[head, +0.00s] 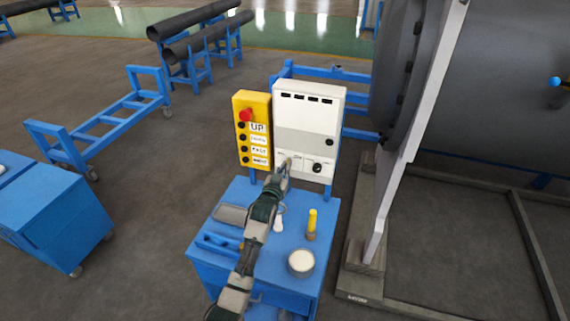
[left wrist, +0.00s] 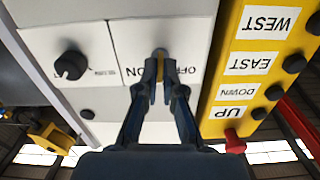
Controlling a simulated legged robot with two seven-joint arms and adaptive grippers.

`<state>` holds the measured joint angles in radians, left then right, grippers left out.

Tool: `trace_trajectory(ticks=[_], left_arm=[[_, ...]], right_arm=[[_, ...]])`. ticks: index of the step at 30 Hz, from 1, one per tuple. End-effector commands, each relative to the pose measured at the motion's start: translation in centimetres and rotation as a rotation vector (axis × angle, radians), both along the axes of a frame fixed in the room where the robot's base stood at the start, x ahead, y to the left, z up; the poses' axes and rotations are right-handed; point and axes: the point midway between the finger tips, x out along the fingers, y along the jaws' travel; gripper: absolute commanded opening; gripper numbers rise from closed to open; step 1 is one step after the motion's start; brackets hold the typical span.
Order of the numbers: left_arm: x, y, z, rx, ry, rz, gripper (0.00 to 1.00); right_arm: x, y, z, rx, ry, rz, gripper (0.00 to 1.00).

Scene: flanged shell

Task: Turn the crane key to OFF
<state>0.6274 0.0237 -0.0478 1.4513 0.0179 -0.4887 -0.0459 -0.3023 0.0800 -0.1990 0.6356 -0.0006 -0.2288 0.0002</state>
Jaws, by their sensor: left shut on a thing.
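The white control panel (head: 309,110) stands upright behind the blue cart, and it also shows upside down in the left wrist view (left wrist: 75,25). The crane key (left wrist: 160,54) sits on it between the ON label (left wrist: 134,71) and the OFF label (left wrist: 186,69), partly hidden by my fingers. My left gripper (left wrist: 160,88) has its fingertips closed together on the key. In the head view the left gripper (head: 283,170) reaches the panel's lower left part and covers the key. Which way the key points I cannot tell. My right gripper is not in view.
A yellow button box (head: 252,130) with a red button stands just left of the panel. A black knob (head: 317,168) is right of the key. The blue cart (head: 225,268) carries a yellow-topped item (head: 311,224) and a round tin (head: 301,263). A large grey shell (head: 490,85) stands at right.

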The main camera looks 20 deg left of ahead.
Motion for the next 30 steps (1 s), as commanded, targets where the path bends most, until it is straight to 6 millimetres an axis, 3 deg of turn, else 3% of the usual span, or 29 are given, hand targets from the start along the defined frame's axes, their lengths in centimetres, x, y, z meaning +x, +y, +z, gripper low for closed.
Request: trace_trajectory(ticks=[15, 30], left_arm=[[0.0, -0.2, -0.7, -0.489, 0.037, 0.0, 0.0], [0.0, -0.2, -0.9, -0.805, 0.048, 0.001, 0.0]], right_arm=[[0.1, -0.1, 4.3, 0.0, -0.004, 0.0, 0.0], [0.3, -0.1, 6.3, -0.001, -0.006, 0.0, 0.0]])
